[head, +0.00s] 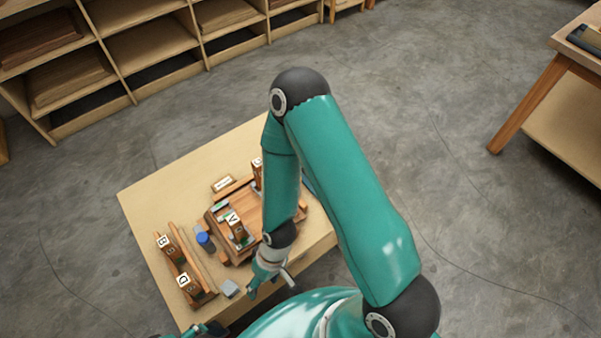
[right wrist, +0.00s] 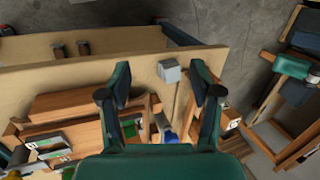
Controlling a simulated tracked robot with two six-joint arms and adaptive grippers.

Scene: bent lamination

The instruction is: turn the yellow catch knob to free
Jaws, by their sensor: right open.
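I cannot make out the yellow catch knob with certainty; a small yellowish bit (right wrist: 12,174) shows at the bottom left corner of the right wrist view. The wooden bending form (head: 226,228), with a lettered block marked V (head: 234,226), sits on the table, partly hidden by my right arm. My right gripper (head: 268,284) is near the table's front edge, beside the form. In the right wrist view its two fingers (right wrist: 160,92) are wide apart with nothing held between them. A dark and teal part at the bottom edge of the head view seems to be my left gripper (head: 205,331), mostly cut off.
A blue object (head: 205,241) stands left of the form. A grey block (head: 230,289) lies near the front edge. Wooden pieces marked B (head: 163,241) and D (head: 184,281) lie at the left. The table's back left corner (head: 150,192) is bare. Shelves (head: 150,45) stand behind.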

